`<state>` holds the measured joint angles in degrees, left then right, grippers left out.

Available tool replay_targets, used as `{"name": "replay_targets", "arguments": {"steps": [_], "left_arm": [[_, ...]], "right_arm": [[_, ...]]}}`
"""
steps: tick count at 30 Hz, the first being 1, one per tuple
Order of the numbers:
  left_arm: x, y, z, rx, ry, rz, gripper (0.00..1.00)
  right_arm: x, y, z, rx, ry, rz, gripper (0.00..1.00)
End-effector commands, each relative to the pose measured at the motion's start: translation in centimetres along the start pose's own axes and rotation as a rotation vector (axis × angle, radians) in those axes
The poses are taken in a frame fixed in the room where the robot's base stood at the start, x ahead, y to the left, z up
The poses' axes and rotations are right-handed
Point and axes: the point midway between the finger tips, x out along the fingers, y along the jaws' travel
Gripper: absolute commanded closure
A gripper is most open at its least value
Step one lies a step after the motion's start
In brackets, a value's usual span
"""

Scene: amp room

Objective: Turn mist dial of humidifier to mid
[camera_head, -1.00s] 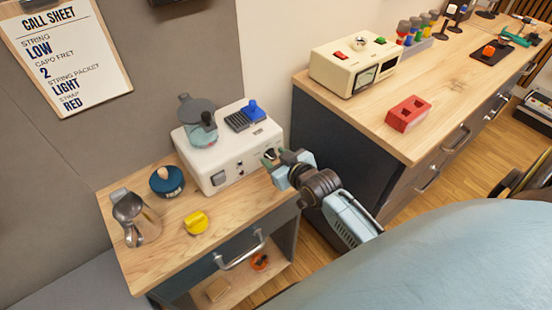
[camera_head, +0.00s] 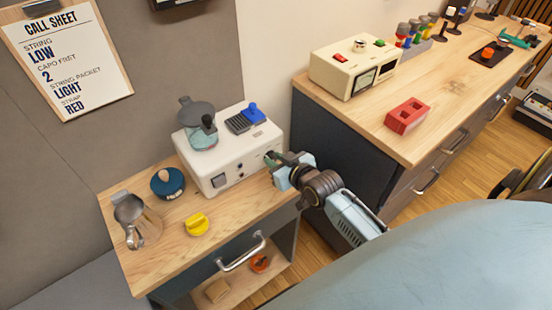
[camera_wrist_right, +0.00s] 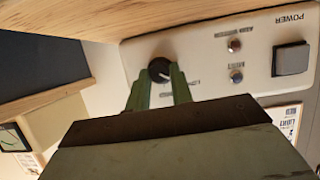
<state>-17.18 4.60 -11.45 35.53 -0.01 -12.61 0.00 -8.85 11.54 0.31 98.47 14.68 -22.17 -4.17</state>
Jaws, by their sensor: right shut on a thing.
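The humidifier is a white box (camera_head: 225,172) with a grey-lidded tank (camera_head: 199,125) on top, on the small wooden table. In the right wrist view its front panel (camera_wrist_right: 205,60) shows the round black mist dial (camera_wrist_right: 159,70). My right gripper (camera_head: 272,160) is at the right end of this front. In the wrist view its two green fingers (camera_wrist_right: 158,88) are shut on the dial, one on each side. The fingers partly cover the dial and its markings, so its setting is not readable. My left gripper is not in view.
On the small table are a metal jug (camera_head: 138,222), a dark blue round thing (camera_head: 167,183) and a yellow knob-like piece (camera_head: 196,224). A higher wooden counter (camera_head: 385,112) stands close at the right, with a cream meter box (camera_head: 353,68) and a red block (camera_head: 407,115).

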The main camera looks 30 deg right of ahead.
Motion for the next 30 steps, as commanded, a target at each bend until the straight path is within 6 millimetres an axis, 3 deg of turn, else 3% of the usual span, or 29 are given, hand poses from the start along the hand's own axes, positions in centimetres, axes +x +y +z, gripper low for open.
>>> {"name": "replay_targets", "arguments": {"steps": [11, 30], "left_arm": [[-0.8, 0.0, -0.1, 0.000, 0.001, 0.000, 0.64], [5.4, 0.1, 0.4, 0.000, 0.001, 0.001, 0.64]], "right_arm": [[0.0, 0.5, 0.1, 0.289, -0.011, -0.122, 1.00], [0.3, 0.8, 0.7, 0.769, -0.023, -0.321, 1.00]]}}
